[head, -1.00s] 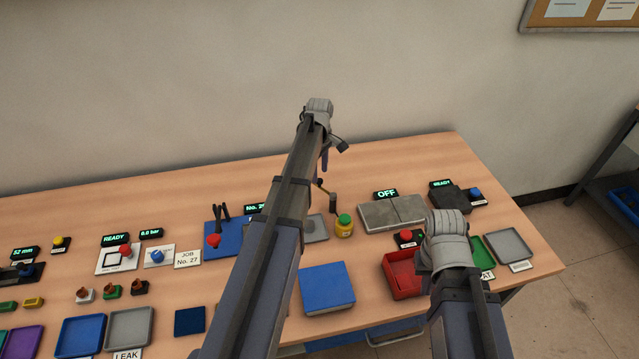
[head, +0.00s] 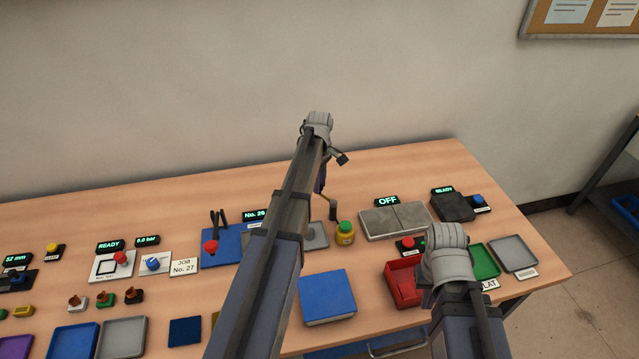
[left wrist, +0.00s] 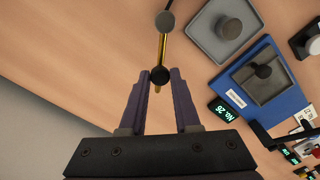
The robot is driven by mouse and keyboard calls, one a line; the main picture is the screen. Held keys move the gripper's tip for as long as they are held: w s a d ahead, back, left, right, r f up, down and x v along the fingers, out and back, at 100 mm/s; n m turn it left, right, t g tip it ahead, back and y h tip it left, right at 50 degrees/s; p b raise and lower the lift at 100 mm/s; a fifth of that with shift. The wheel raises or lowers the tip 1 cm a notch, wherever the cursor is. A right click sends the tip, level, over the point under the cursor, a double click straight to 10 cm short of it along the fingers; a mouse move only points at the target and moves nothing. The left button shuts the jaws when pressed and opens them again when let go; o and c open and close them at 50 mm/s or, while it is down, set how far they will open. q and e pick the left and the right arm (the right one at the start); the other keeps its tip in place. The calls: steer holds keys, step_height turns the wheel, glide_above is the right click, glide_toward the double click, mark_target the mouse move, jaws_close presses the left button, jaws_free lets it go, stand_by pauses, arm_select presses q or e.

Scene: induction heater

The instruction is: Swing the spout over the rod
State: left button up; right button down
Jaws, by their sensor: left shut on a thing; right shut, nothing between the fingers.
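The spout (left wrist: 163,47) is a thin brass-yellow bar with a dark round knob at its near end; the bar also shows small in the head view (head: 324,199). Its far end meets a dark post (head: 333,211). My left gripper (left wrist: 160,80) is shut on the spout's dark knob, which sits between its fingertips. A grey tray (left wrist: 205,42) with a round grey upright piece (left wrist: 229,28) lies beside the spout, possibly the rod; I cannot tell for certain. In the head view my left arm partly hides this area.
A blue board (head: 220,254) with a grey block lies beside the grey tray. A yellow jar with a green lid (head: 345,234) and a grey plate unit marked OFF (head: 375,221) stand right of the post.

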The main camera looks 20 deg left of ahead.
arm_select(q)
jaws_close()
stand_by(0.7)
